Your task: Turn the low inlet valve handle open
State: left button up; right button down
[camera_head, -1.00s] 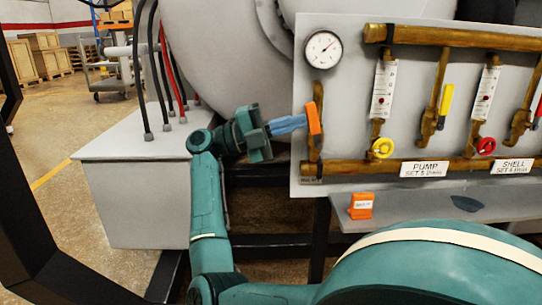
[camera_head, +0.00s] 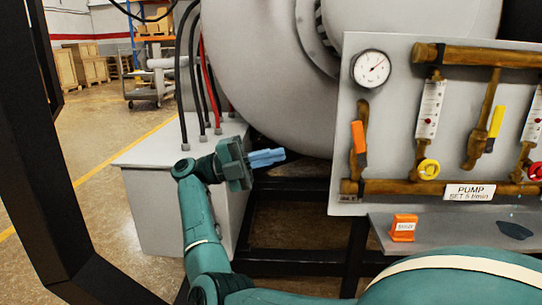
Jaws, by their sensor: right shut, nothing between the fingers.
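The orange valve handle (camera_head: 358,137) is on the brass pipe at the left end of the grey panel, below the round gauge. It stands nearly upright, roughly in line with the pipe. I take it for the inlet valve handle; no label beside it can be read.
The panel (camera_head: 400,120) also carries yellow and red knobs, a yellow lever and flow tubes. An orange block (camera_head: 403,228) stands on the shelf below. A grey box (camera_head: 160,215) with upright hoses is behind my arm. A black frame post stands at left.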

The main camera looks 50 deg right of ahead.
aim_at(358, 136)
jog(key=k, duration=1)
